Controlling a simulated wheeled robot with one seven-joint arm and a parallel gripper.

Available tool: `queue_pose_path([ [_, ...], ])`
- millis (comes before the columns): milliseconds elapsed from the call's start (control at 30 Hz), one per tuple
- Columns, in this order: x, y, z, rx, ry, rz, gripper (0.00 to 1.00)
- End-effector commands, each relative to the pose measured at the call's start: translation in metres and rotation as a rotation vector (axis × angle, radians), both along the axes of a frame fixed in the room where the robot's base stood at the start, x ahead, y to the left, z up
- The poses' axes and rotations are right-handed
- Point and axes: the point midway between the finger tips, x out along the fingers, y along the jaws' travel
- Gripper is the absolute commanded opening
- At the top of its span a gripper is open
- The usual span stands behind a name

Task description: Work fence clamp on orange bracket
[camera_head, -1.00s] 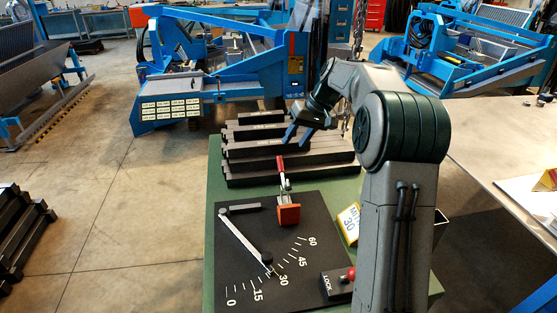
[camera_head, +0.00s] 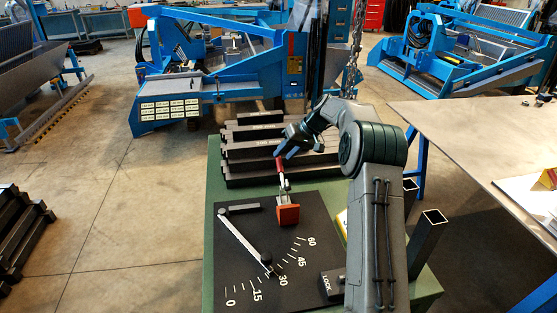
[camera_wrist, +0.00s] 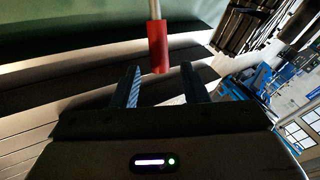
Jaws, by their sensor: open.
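The fence clamp has a red-gripped lever (camera_head: 281,167) standing up from an orange bracket (camera_head: 287,214) at the back of the black angle plate (camera_head: 236,290). In the wrist view the red grip (camera_wrist: 158,46) hangs from the top, just beyond and roughly between my two fingers. My gripper (camera_head: 281,154) is at the top end of the lever in the head view. It also shows in the wrist view (camera_wrist: 160,84), open with nothing clasped. Whether a finger touches the grip cannot be told.
The pivoting fence arm (camera_head: 243,240) points near 30 on the scale. A LOCK block (camera_head: 333,283) sits at the plate's right. Stacked dark bars (camera_head: 262,150) lie behind the clamp on the green table (camera_head: 214,190). Square tubes (camera_head: 432,220) stand at right.

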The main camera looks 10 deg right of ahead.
Motion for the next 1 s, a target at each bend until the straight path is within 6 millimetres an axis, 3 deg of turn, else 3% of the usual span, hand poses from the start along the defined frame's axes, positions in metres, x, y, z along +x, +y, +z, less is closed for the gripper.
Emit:
queue_pose_path([
  [233, 0.008, 0.019, -0.029, -0.001, 0.002, 0.001, 0.4],
  [633, 0.01, 0.023, -0.035, -0.001, 0.0, 0.0, 0.4],
  [800, 0.009, 0.023, -0.035, -0.001, 0.0, 0.0, 0.0],
  [1000, 0.009, 0.023, -0.035, -0.001, -0.003, 0.0, 0.0],
])
